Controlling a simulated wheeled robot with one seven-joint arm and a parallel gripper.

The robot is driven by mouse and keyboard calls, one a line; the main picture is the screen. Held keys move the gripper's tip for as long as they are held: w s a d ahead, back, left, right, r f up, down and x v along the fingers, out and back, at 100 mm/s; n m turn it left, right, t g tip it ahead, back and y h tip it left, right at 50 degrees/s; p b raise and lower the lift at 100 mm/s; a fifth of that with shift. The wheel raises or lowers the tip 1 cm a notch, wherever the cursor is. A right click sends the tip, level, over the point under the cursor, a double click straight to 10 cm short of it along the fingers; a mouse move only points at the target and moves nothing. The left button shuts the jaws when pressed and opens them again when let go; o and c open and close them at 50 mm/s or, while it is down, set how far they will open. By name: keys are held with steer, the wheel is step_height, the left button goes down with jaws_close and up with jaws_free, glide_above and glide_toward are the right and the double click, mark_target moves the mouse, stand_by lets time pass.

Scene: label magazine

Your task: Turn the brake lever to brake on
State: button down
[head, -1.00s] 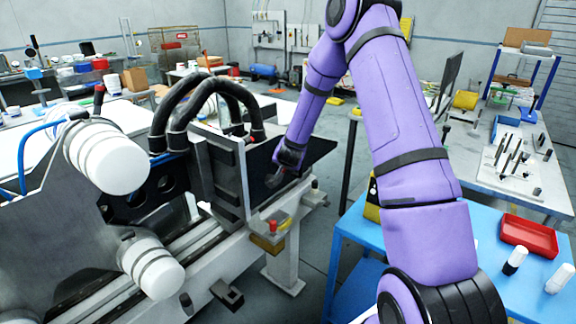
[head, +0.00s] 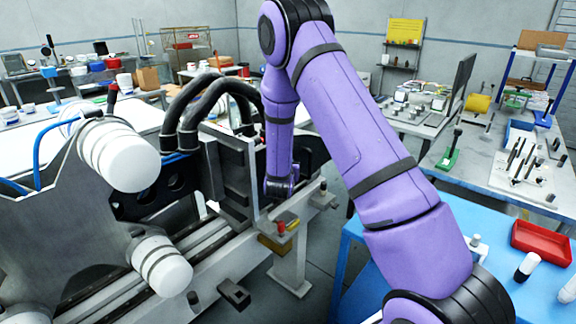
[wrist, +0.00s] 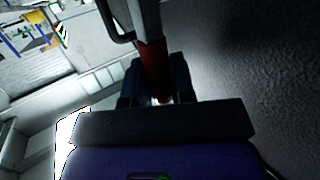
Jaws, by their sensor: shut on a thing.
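The brake lever shows in the wrist view as a grey rod (wrist: 146,18) with a red grip (wrist: 152,58). My gripper (wrist: 154,88) is shut on the red grip, with a dark finger on each side of it. The rod runs on toward the top of the picture. In the head view my purple arm reaches down behind the machine's upright grey plate (head: 236,180). My fingers and the held lever cannot be made out there. The lever's pivot and any on or off marking are not seen.
A small red knob (head: 281,228) stands on the machine's front near my wrist. Large white rollers (head: 118,155) and thick black hoses (head: 183,108) are to the left. A blue table (head: 430,250) with a red tray (head: 541,241) is at right. A dark wall fills the wrist view's right side.

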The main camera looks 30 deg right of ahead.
stand_by(0.4)
steer(key=c, duration=1)
jaws_free()
steer(key=shift+a, duration=0.1)
steer(key=shift+o, duration=0.2)
steer(key=shift+s, duration=0.1)
steer(key=v, duration=1)
steer(key=shift+s+a, duration=0.2)
steer(key=shift+s, duration=0.05)
